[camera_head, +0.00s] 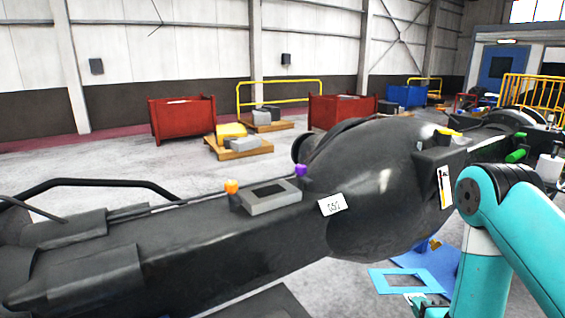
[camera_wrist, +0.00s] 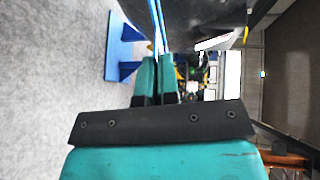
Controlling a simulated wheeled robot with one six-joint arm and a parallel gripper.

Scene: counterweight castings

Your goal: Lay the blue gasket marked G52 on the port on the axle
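The dark axle (camera_head: 190,250) lies across the head view. On its top, the port (camera_head: 290,197) is a raised grey rectangular block with a dark opening, an orange cap at one corner and a purple cap at another. A white tag (camera_head: 332,204) beside it seems to read G52. The blue gasket (camera_head: 388,283) is a flat rectangular frame, low in front of the axle and apart from the port. My gripper (camera_head: 422,301) is at its near edge. In the wrist view, the fingers (camera_wrist: 158,68) are closed on the thin blue gasket (camera_wrist: 157,25), seen edge-on. Its marking is not readable.
A blue stand (camera_wrist: 124,68) is on the floor beneath the axle's bulge. My teal arm fills the right of the head view. Red bins (camera_head: 182,120), wooden pallets (camera_head: 240,150) and yellow rails (camera_head: 280,85) stand far behind. Open floor lies between.

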